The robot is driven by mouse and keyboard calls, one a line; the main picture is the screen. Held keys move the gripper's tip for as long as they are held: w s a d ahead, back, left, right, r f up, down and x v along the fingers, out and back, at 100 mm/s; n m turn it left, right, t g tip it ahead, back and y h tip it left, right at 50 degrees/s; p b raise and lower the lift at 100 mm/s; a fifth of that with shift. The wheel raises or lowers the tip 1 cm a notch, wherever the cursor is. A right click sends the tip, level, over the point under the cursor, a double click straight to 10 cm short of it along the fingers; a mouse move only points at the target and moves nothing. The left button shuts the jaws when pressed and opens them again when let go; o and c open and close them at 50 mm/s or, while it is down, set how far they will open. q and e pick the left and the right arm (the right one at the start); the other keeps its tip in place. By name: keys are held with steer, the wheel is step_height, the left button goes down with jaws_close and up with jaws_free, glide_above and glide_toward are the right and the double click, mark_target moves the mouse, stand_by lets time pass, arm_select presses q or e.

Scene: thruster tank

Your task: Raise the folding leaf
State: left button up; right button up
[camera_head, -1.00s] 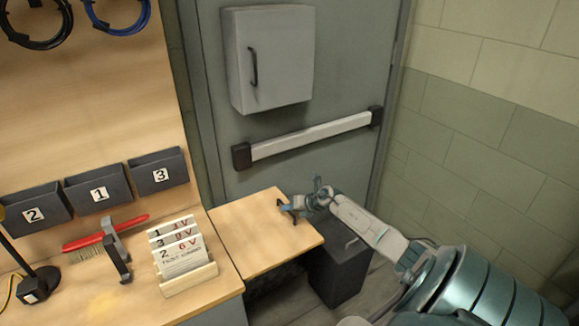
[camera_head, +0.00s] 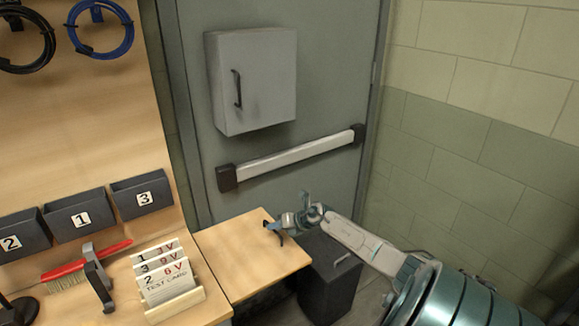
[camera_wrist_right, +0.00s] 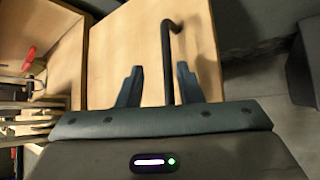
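The folding leaf (camera_head: 240,262) is a light wood panel at the right end of the bench, and its top looks roughly level with the bench top. It also shows in the right wrist view (camera_wrist_right: 125,45). My right gripper (camera_head: 275,232) is at the leaf's outer right edge. In the right wrist view its two dark fingers (camera_wrist_right: 158,85) are apart. A thin dark bent rod (camera_wrist_right: 167,50) runs between them, nearer the right finger, over the wood. I cannot tell whether the fingers touch it.
The bench holds a card rack (camera_head: 170,285), a red-handled brush (camera_head: 85,262) and a dark clamp-like stand (camera_head: 97,275). Bins (camera_head: 80,215) line the back panel. A dark box (camera_head: 330,275) stands right of the leaf. A grey door with a push bar (camera_head: 290,158) is behind.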

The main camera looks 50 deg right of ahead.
steer(key=b+v, duration=0.1)
steer(key=v, duration=0.8)
steer(key=shift+f, duration=0.1)
stand_by(0.4)
